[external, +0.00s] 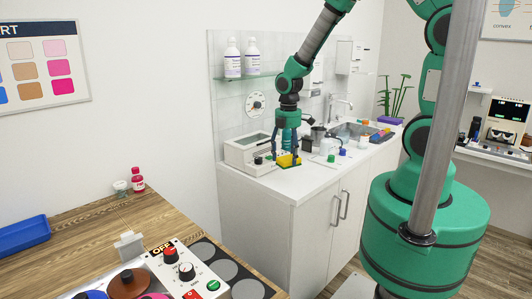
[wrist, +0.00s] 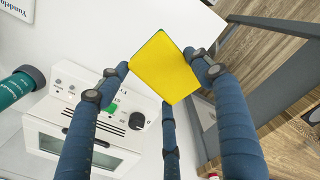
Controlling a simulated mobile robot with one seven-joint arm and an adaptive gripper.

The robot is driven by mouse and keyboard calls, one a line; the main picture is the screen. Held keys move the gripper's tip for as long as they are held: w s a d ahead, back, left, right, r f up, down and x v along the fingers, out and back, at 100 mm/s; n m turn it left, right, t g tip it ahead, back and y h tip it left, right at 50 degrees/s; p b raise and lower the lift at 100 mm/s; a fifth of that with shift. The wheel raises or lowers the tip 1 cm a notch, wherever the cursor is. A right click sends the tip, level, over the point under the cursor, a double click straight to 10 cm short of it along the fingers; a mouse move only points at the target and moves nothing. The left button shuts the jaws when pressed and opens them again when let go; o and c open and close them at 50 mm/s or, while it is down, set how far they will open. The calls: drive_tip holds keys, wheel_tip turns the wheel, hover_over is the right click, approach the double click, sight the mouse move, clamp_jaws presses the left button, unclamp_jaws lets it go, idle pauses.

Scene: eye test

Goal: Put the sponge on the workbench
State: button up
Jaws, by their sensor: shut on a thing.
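The sponge (external: 289,160), yellow with a green side, is at the white counter in the external view. Its broad yellow face shows in the wrist view (wrist: 166,68), between my dark blue fingers. My gripper (external: 284,157) is shut on it, pointing down. I cannot tell whether the sponge touches the counter or hangs just above it. The wooden workbench (external: 88,238) is in the left foreground of the external view, apart from my gripper.
A white instrument (external: 246,154) with a dial stands close beside my gripper; it also shows in the wrist view (wrist: 120,137). The workbench holds a blue tray (external: 22,235), small bottles and a control box (external: 186,272). Its middle has bare wood. A sink lies beyond.

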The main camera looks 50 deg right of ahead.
drive_tip(key=w+a+r+p, duration=0.2)
drive_tip(key=w+a+r, duration=0.1)
drive_tip(key=w+a, duration=1.05)
drive_tip(key=n+p, duration=0.3)
drive_tip(key=p, duration=0.3)
hover_over(104, 244)
drive_tip(key=shift+s+r, duration=0.15)
drive_tip(key=shift+r, duration=0.15)
drive_tip(key=shift+f, duration=3.1)
drive_tip(key=shift+f, duration=1.9)
